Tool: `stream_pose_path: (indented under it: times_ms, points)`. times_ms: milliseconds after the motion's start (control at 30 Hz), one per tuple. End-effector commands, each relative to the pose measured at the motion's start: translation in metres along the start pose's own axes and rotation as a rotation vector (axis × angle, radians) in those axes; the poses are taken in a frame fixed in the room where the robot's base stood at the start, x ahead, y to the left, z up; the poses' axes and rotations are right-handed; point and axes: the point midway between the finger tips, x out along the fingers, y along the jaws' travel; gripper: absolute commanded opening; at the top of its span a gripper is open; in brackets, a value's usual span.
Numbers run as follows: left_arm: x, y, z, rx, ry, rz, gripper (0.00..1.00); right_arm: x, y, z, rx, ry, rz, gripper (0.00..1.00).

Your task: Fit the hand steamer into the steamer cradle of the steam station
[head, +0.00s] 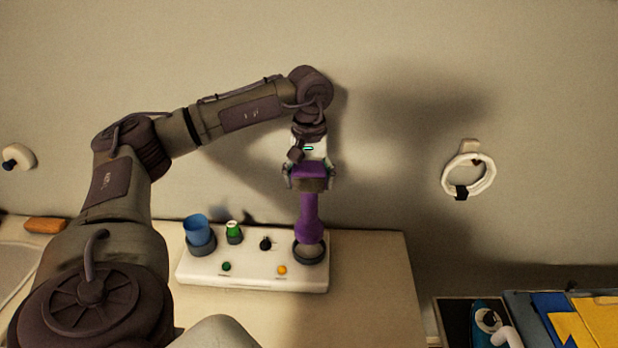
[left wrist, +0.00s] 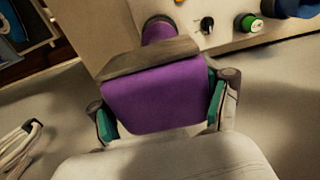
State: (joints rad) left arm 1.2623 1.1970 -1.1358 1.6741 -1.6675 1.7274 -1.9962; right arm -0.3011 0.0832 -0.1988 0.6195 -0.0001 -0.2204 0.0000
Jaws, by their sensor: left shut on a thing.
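The purple hand steamer (head: 309,218) is upright, with its lower end at the dark ring of the steamer cradle (head: 310,256), at the right end of the white steam station (head: 250,283). Whether it is fully seated I cannot tell. My left gripper (head: 309,178) is shut on the steamer's upper part from above. In the left wrist view the purple steamer (left wrist: 155,98) fills the space between the fingers, with a dark grey band beyond it. The cradle is mostly hidden in that view. My right gripper is not in view.
A brown block (head: 45,226) lies at left. A white ring (head: 468,176) hangs on the wall. The counter right of the station is clear.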

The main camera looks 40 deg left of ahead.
Motion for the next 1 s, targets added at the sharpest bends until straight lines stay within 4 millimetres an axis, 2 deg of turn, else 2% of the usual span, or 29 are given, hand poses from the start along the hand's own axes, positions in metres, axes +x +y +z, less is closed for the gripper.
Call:
stream_pose_path:
  times_ms: [100,333,1000]
  points:
    - [0.016,0.000,0.000,0.001,0.000,0.001,0.07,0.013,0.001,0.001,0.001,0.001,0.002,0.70]
    - [0.032,0.000,0.000,0.001,0.001,0.001,0.07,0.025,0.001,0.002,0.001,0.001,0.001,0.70]
    - [0.035,0.000,0.000,0.001,0.001,0.001,0.07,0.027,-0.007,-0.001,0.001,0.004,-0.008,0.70]
